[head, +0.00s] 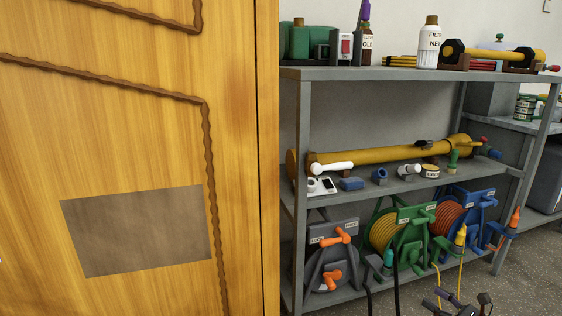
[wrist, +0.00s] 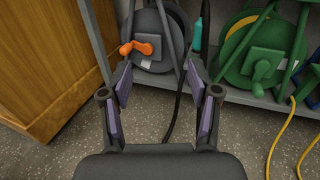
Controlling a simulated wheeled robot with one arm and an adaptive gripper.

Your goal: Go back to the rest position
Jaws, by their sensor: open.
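My gripper (wrist: 158,82) is open and empty in the wrist view, its two fingers spread apart. It is in front of the lower shelf, with a grey reel (wrist: 152,40) beyond the fingertips and speckled floor below. In the head view my gripper (head: 460,300) shows at the bottom right edge, low in front of the reels, and most of the arm is out of frame. Nothing is held between the fingers.
A wooden cabinet (head: 130,150) fills the left side, close by. The grey shelf unit (head: 385,74) holds bottles, a yellow cylinder (head: 400,155) and several hose reels. A black cable (wrist: 176,100) and a yellow cable (wrist: 275,140) hang to the floor near my gripper.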

